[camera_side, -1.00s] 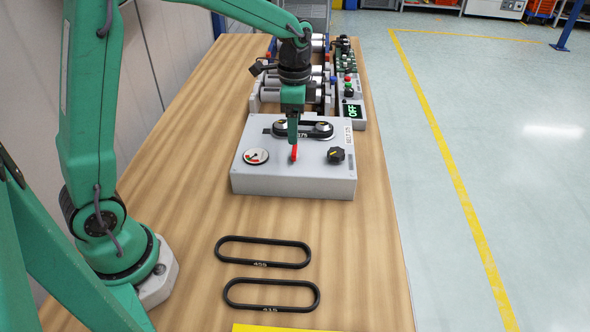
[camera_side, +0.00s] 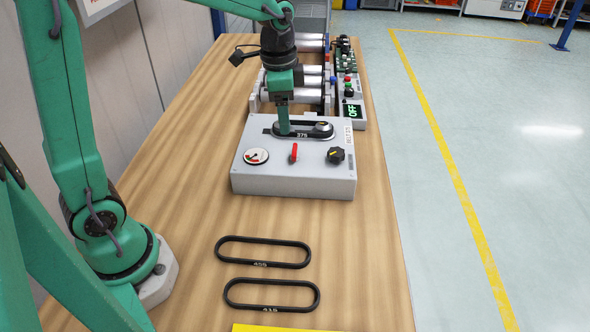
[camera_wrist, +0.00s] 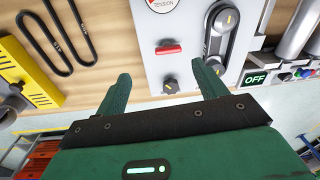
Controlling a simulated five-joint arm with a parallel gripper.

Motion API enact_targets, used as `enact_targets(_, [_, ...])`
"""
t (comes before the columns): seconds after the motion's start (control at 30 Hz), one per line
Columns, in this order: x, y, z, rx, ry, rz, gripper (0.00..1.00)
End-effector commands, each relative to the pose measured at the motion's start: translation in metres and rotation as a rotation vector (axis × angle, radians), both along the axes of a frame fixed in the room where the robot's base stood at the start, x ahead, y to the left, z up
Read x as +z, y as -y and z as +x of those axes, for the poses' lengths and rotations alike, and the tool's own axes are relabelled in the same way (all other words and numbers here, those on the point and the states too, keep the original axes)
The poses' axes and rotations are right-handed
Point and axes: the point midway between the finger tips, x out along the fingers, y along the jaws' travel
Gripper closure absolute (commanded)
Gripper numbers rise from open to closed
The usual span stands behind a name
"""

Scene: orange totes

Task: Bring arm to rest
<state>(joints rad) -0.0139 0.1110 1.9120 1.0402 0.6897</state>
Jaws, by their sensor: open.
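A black belt marked 375 (camera_side: 310,134) sits around pulleys on top of the box. In the side view the fingers hide the belt's left part.
Two loose black belts, an upper one (camera_side: 263,239) and a lower one (camera_side: 271,308), lie on the wooden table (camera_side: 200,190). A roller machine (camera_side: 307,90) with a control panel reading OFF (camera_side: 352,111) stands behind the box. The table's left middle is clear.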

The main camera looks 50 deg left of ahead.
Motion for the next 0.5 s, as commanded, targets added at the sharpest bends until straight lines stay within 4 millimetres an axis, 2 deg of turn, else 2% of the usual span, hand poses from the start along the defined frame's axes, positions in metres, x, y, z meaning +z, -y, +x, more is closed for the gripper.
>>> enact_targets(0.2, [0.027, 0.002, -0.035, 0.126, 0.083, -0.015, 0.29])
enact_targets(0.5, [0.048, 0.003, -0.084, 0.301, 0.191, -0.052, 0.29])
